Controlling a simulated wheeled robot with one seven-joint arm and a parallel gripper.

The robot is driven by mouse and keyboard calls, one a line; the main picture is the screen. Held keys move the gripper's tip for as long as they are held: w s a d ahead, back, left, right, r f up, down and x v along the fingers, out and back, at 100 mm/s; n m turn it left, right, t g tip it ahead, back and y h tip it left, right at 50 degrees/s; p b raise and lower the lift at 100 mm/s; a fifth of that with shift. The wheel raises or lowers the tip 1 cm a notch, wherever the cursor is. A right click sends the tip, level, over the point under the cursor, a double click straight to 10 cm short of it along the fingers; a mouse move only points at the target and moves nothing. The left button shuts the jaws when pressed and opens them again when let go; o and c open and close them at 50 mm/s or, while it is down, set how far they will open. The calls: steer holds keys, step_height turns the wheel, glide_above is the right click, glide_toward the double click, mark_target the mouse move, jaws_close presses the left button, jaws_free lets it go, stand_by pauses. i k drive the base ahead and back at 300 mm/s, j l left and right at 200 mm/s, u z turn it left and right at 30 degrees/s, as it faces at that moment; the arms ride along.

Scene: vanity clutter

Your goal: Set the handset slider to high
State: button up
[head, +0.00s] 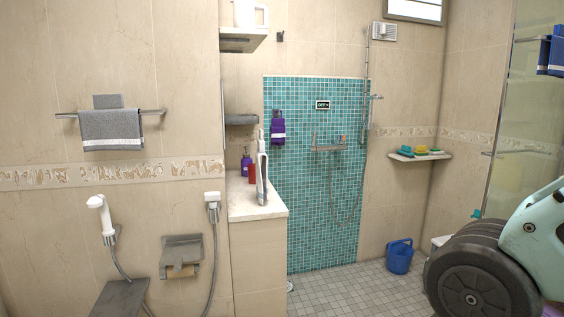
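A thin vertical chrome shower rail (366,85) is fixed to the back wall at the right edge of the turquoise tiled panel. A small bracket (375,97), which looks like the handset slider, sits about midway along it; its exact setting is too small to tell. A thin hose (349,215) hangs down across the tiles. A separate white hand sprayer (100,213) hangs in a holder on the near left wall, with its own hose. My arm fills the lower right, well in front of the rail. My gripper is not in view.
A stone-topped half wall (258,209) with bottles stands left of the shower. A corner shelf (420,156) holds sponges. A blue bucket (399,257) stands on the floor by the back wall. A glass panel (512,125) is at right. The tiled floor (345,285) ahead is mostly clear.

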mark_target(363, 126)
steer(key=i+l+z, duration=0.25)
steer(key=i, duration=1.75)
steer(key=i+u, duration=0.4)
steer(key=i+l+u, duration=0.2)
steer(key=i+u, duration=0.2)
steer(key=i+l+u, duration=0.6)
steer(key=u, duration=0.15)
